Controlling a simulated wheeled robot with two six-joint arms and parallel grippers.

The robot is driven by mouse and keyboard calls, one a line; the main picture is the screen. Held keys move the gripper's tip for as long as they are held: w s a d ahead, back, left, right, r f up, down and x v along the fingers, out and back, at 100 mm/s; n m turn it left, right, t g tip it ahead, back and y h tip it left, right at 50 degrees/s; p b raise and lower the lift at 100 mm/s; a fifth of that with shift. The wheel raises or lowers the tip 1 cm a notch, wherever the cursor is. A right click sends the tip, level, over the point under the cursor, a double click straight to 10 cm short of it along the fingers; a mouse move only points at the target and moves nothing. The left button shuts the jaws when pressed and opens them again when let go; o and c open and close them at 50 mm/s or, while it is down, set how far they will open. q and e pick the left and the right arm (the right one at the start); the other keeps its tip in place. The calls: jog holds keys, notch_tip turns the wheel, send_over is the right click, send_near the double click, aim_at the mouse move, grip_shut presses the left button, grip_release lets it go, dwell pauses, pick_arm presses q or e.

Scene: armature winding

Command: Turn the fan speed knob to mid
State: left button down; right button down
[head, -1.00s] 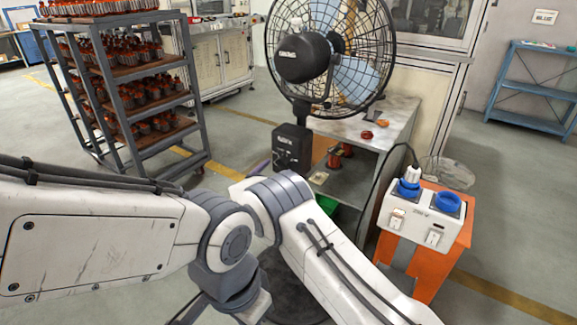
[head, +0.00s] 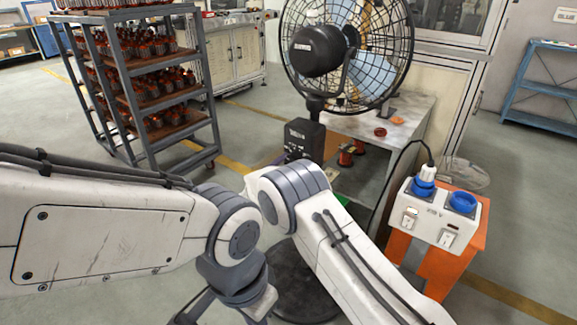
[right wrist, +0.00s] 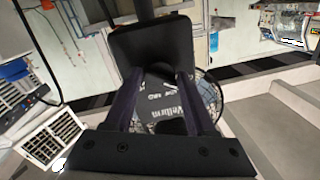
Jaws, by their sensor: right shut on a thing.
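The black pedestal fan stands at the top middle of the head view, its round cage (head: 384,72) above a dark control box (head: 304,137). Small light marks show on the box's face. In the right wrist view the control box (right wrist: 150,40) is at the top, with a dark round knob (right wrist: 163,76) on it. My right gripper (right wrist: 160,82) has its two dark fingers on either side of the knob, shut on it. The knob's setting cannot be read. In the head view my right arm hides the lower part of the fan's pole.
An orange stand with a white socket box (head: 430,221) is to the right, a cable rising from its plug. A metal table (head: 408,112) stands behind the fan. A shelf rack (head: 140,68) with several parts is at the left.

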jog(key=shift+f+m+h+b, duration=0.1)
jog(key=shift+m+h+b, duration=0.2)
jog(key=shift+m+b, duration=2.4)
jog(key=shift+f+m+h+b, duration=0.15)
jog(key=shift+m+h+b, duration=0.15)
jog(key=shift+m+b, duration=2.35)
jog(key=shift+f+m+h+b, duration=0.1)
jog(key=shift+m+h+b, duration=0.2)
jog(key=shift+m+b, duration=2.4)
jog(key=shift+c, duration=1.4)
grip_release()
jog(key=shift+w, duration=0.1)
jog(key=shift+r, duration=0.1)
jog(key=shift+a, duration=0.1)
